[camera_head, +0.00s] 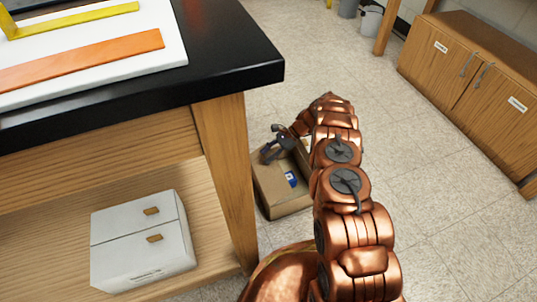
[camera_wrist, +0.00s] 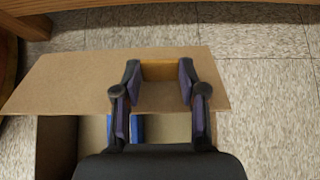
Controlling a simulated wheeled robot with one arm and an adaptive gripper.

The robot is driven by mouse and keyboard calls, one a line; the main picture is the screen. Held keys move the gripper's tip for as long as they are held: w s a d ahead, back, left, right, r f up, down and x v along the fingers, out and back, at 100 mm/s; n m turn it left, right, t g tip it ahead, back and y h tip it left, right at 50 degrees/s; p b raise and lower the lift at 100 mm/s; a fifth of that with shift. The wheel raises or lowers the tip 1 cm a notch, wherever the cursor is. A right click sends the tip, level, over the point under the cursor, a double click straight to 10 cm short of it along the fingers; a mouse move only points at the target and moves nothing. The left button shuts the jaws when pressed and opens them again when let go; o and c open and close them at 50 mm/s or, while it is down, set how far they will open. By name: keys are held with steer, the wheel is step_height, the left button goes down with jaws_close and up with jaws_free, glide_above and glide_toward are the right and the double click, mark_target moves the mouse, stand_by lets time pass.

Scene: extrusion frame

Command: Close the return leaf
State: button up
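A cardboard box (camera_head: 285,203) with a blue and white mark (camera_head: 291,179) stands on the floor, right of the bench leg. In the wrist view a broad tan cardboard leaf (camera_wrist: 75,78) lies across the picture, over part of the box. Below it are a darker part of the box (camera_wrist: 57,145) and some blue (camera_wrist: 137,127). My gripper (camera_wrist: 160,72) has its two dark fingers apart over the leaf. A yellowish-brown strip shows between the fingertips; whether they touch it is unclear. In the head view my gripper (camera_head: 277,150) is at the top of the box.
A bench (camera_head: 235,75) with a black top stands left of my arm, its wooden leg (camera_head: 226,170) close to the box. A white drawer unit (camera_head: 142,250) sits on its lower shelf. A wooden cabinet (camera_head: 455,75) is at the right. Speckled floor between is clear.

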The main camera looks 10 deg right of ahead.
steer(key=o, duration=0.4)
steer(key=shift+o, duration=0.2)
steer(key=shift+d, duration=0.1)
steer(key=v, duration=1.2)
